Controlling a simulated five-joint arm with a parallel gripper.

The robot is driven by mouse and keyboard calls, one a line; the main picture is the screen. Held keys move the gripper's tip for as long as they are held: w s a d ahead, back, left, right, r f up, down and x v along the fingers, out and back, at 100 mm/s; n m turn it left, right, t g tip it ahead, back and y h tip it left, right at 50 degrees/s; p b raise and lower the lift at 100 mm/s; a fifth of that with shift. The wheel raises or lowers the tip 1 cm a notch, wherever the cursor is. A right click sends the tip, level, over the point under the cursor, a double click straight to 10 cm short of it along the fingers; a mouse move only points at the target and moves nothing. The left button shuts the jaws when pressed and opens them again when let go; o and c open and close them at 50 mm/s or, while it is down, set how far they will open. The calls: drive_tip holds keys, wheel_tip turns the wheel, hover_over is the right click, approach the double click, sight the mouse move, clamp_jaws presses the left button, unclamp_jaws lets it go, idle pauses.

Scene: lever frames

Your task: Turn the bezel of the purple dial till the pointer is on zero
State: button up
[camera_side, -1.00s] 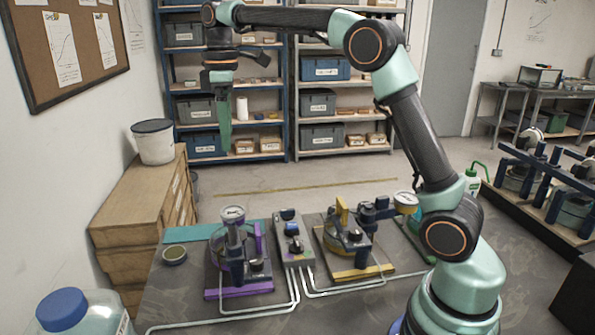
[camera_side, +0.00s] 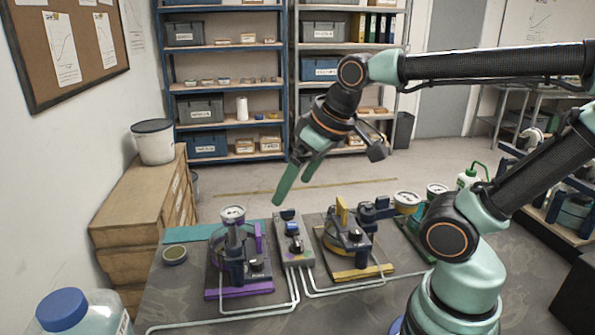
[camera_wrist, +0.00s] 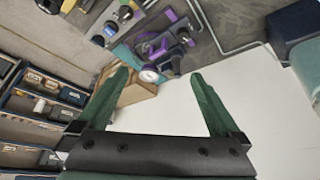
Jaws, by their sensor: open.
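The purple-based lever frame (camera_side: 238,291) stands on the left part of the bench, with a round white-faced dial (camera_side: 233,213) on top of its dark post. The dial also shows in the wrist view (camera_wrist: 149,76), where its face is too small to read the pointer. A purple upright part (camera_side: 258,237) stands beside the post. My gripper (camera_side: 288,185) hangs above and behind the bench, up and to the right of the dial, its green fingers apart and empty. In the wrist view its fingers (camera_wrist: 158,82) are spread wide, touching nothing.
A grey control box (camera_side: 293,245) stands right of the purple frame. Beyond it is a yellow-based frame (camera_side: 357,272) with its own dial (camera_side: 407,198). A small round tin (camera_side: 174,254) sits at the left. Wooden boxes (camera_side: 135,215) stand beyond the bench.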

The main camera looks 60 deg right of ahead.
drive_tip(key=w+r+m+g, duration=0.25)
drive_tip(key=w+m, duration=0.35)
drive_tip(key=w, duration=0.3)
drive_tip(key=m+g, duration=0.3)
drive_tip(key=m, duration=0.3)
approach(233, 211)
wheel_tip(233, 211, down, 8)
drive_tip(key=shift+r, duration=0.1)
drive_tip(key=c, duration=1.3)
